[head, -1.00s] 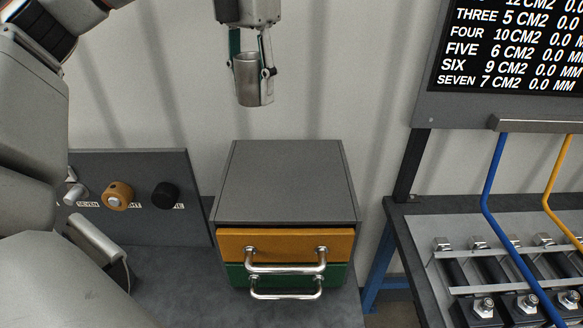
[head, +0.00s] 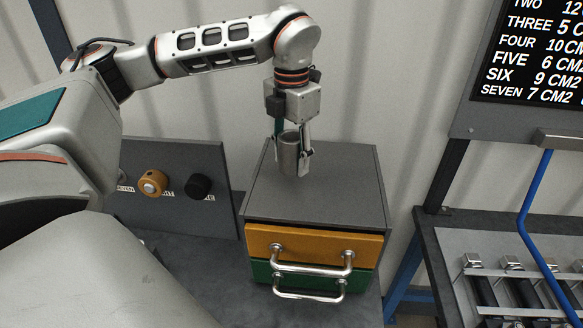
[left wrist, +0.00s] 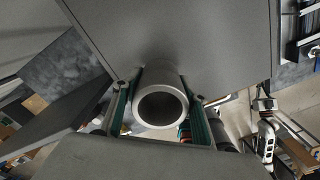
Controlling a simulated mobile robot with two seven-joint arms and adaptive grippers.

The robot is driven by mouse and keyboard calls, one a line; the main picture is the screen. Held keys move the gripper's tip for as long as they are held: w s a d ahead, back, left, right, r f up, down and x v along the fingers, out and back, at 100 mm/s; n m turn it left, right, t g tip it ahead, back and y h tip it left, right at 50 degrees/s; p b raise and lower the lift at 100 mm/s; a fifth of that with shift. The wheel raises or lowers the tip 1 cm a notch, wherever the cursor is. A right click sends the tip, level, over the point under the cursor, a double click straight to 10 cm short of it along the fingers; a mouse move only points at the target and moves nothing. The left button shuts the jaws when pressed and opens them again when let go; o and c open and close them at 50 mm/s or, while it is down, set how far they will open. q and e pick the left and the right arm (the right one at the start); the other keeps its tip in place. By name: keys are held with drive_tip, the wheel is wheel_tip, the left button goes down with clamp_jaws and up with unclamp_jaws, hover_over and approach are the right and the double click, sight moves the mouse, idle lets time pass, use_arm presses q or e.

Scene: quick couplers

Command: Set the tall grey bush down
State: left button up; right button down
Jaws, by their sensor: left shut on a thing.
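The tall grey bush (head: 288,154) is a hollow metal cylinder, held upright between the fingers of my left gripper (head: 291,168). It is over the rear part of the grey top of the drawer cabinet (head: 330,200). I cannot tell whether its lower end touches the top. In the left wrist view the bush (left wrist: 162,88) shows its open round end, with a finger on each side and the grey top (left wrist: 225,45) behind it.
The cabinet has an orange drawer (head: 312,243) above a green drawer (head: 262,270), both with metal handles. A dark panel (head: 180,160) with an orange and a black knob stands at left. A bench (head: 450,240) with dark fittings and a blue pipe (head: 530,200) is at right. The cabinet top is otherwise clear.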

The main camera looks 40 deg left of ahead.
sight(291, 169)
use_arm(q)
drive_tip(key=shift+f, duration=1.6)
drive_tip(key=shift+f, duration=0.2)
drive_tip(key=o, duration=1.5)
drive_tip(key=shift+r, duration=0.1)
wheel_tip(291, 169, up, 12)
drive_tip(key=shift+r, duration=0.1)
drive_tip(key=shift+s, duration=0.1)
